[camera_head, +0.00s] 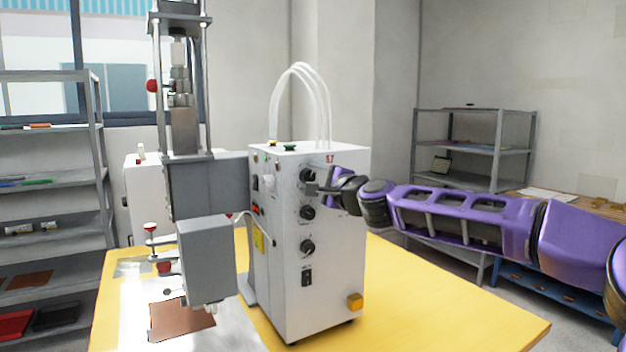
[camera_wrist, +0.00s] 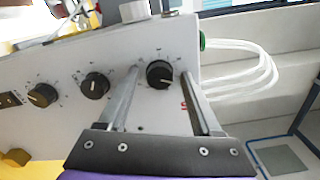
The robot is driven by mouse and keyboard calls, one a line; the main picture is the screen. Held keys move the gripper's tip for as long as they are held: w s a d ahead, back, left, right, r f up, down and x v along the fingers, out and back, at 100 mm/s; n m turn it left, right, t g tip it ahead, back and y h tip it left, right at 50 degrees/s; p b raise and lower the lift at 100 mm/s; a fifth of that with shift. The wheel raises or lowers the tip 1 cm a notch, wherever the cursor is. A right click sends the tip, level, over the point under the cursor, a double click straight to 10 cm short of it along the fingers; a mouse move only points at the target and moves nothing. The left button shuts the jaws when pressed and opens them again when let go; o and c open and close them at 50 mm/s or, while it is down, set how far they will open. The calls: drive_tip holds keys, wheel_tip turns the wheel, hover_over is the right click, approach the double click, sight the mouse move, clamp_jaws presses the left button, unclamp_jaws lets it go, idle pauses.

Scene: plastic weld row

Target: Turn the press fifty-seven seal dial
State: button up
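The white press unit (camera_head: 330,260) stands on the yellow table, with a column of black dials on its front panel. The top dial (camera_head: 306,174) is beside my gripper (camera_head: 313,188), which partly overlaps it in the head view. In the wrist view my gripper (camera_wrist: 162,72) is open, with one finger on each side of the top dial (camera_wrist: 160,74). Gaps show between the dial and both fingers. The middle dial (camera_wrist: 95,86) and lower dial (camera_wrist: 42,95) lie to the left in that view. A small red marking (camera_wrist: 184,104) near the top dial is too small to read.
White tubes (camera_head: 300,95) arch from the unit's top. A grey press head (camera_head: 207,262) stands at its left over a brown sheet (camera_head: 181,320). The yellow table (camera_head: 440,310) is clear at the right.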

idle(0.3)
drive_tip(key=v, duration=1.7)
drive_tip(key=shift+d, duration=0.2)
drive_tip(key=shift+s, duration=0.15)
